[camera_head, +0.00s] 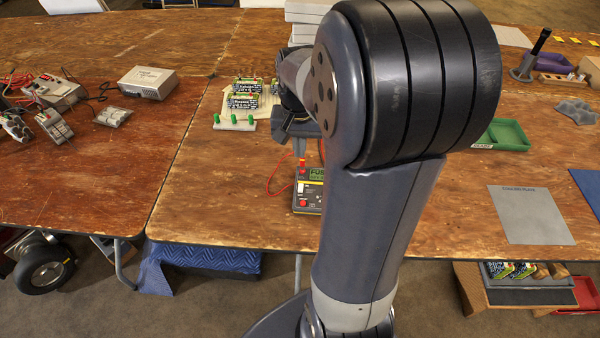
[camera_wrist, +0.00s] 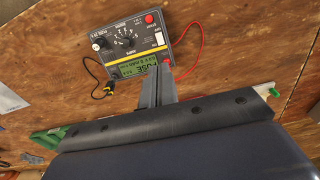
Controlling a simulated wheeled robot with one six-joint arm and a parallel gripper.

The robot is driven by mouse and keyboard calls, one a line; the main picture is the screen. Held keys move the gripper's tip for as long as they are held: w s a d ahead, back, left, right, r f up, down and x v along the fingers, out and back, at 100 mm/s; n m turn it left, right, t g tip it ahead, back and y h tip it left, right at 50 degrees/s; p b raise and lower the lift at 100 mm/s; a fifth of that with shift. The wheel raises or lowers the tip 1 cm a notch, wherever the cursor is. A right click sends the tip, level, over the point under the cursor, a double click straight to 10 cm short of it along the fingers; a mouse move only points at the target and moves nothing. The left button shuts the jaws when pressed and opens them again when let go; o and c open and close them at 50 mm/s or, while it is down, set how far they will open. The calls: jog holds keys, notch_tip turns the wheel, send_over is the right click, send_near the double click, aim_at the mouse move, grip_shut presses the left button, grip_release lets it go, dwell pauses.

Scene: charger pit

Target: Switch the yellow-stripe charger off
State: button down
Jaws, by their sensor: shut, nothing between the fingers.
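The charger (camera_head: 309,192) is a dark box with a thin yellow stripe, near the front of the right-hand table and partly hidden behind my arm in the head view. I cannot tell the switch's position. My gripper (camera_wrist: 157,70) is shut and empty, its fingertips over or beside the display edge, near a red plug. Contact is unclear.
A red lead (camera_wrist: 200,40) loops beside the charger, and a black lead with a yellow clip (camera_wrist: 110,86) lies on its other side. Battery packs (camera_head: 242,103) and a green-pegged block (camera_head: 235,122) stand behind. A grey sheet (camera_head: 530,214) lies to the right.

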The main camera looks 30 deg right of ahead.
aim_at(300, 189)
jog(key=shift+s+a+r, duration=0.1)
jog(key=f, duration=1.4)
jog(key=shift+w+d, duration=0.3)
jog(key=shift+w, duration=0.05)
